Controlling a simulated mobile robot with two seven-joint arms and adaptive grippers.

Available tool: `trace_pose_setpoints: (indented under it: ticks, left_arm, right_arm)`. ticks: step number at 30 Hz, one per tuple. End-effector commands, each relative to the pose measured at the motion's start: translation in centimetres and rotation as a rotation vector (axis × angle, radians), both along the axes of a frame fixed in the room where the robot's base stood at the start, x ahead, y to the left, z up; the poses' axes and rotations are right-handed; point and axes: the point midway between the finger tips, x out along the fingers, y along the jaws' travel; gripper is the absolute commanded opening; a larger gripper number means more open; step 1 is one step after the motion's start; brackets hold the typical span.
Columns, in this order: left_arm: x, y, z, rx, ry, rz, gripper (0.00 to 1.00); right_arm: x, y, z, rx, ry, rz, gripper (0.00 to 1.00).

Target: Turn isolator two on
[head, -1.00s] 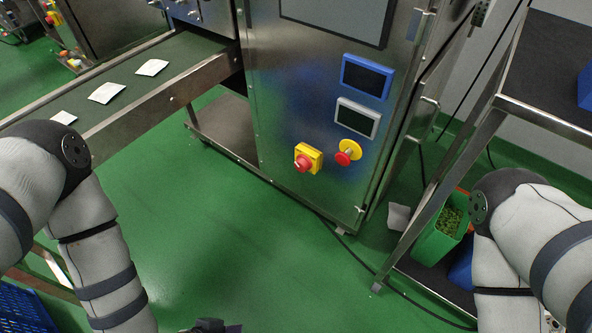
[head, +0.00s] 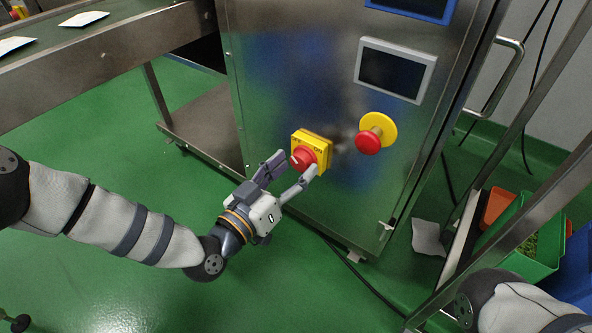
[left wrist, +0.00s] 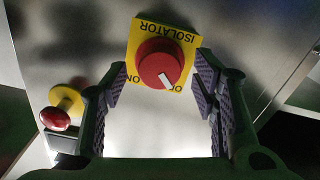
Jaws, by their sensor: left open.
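The isolator is a red rotary knob (head: 304,157) on a yellow square plate (head: 318,141), fixed low on the steel cabinet front. In the left wrist view the red knob (left wrist: 160,66) has a white pointer mark aimed to the lower right, and the yellow plate (left wrist: 148,27) reads "ISOLATOR". My left gripper (head: 291,172) is open, its fingertips at either side of the knob in the head view. In the left wrist view the open fingers (left wrist: 160,92) flank the knob with gaps. I cannot tell whether they touch it. No number shows on the plate. My right gripper is out of view.
A red mushroom button on a yellow disc (head: 368,141) sits just right of the isolator. A grey-framed screen (head: 395,69) is above it. A conveyor (head: 105,55) stands at the left, and a green crate (head: 522,240) on a rack at the right.

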Motion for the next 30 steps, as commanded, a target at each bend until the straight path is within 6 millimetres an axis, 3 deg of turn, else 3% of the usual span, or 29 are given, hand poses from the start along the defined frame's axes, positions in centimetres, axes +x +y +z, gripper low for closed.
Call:
trace_pose_setpoints:
  ticks: [4,11,18,30]
  left_arm:
    - [1.00,-0.74,-0.13,0.000,0.002,0.001,0.54]
    - [1.11,-0.84,0.04,0.000,0.002,0.001,0.54]
    - [1.08,-0.83,0.00,0.000,0.002,0.000,0.06]
    - [1.04,-0.91,0.19,0.053,-0.037,-0.002,0.06]
  right_arm:
    - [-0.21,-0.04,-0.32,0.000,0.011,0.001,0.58]
    - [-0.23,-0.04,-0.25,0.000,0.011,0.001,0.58]
    - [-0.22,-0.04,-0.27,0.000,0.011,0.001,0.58]
    - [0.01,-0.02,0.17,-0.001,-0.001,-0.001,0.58]
